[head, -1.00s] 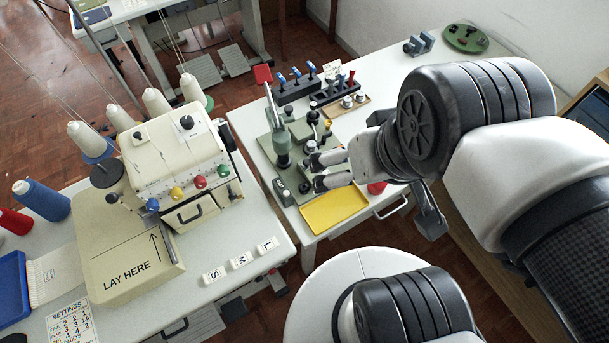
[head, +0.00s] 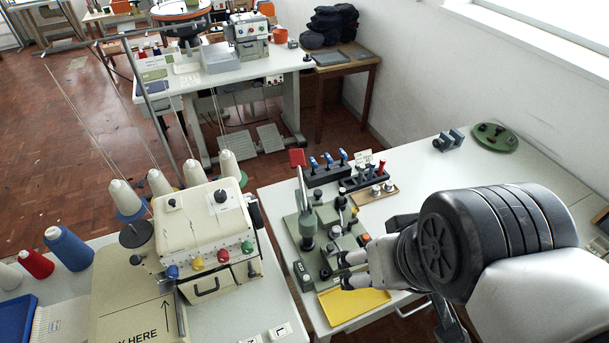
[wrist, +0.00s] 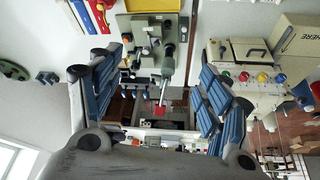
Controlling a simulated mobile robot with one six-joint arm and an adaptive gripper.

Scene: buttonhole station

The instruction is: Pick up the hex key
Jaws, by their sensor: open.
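I cannot make out a hex key in either view. My gripper (head: 346,270) is open, with its fingers apart, over the front right of the green clamp fixture (head: 310,265) and just above the yellow tray (head: 355,305). Nothing shows between the fingers. In the wrist view my gripper (wrist: 157,70) shows as two blue-grey fingers spread wide at left and right, with the green fixture (wrist: 139,28) beyond them. Part of the bench near the gripper is hidden by my arm in the head view.
Behind the fixture stand a dark rack (head: 328,172) of blue-handled tools and a black block (head: 362,180) with a red-handled tool. A wooden tray (head: 375,193) holds small metal parts. A cream sewing machine (head: 205,235) stands left.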

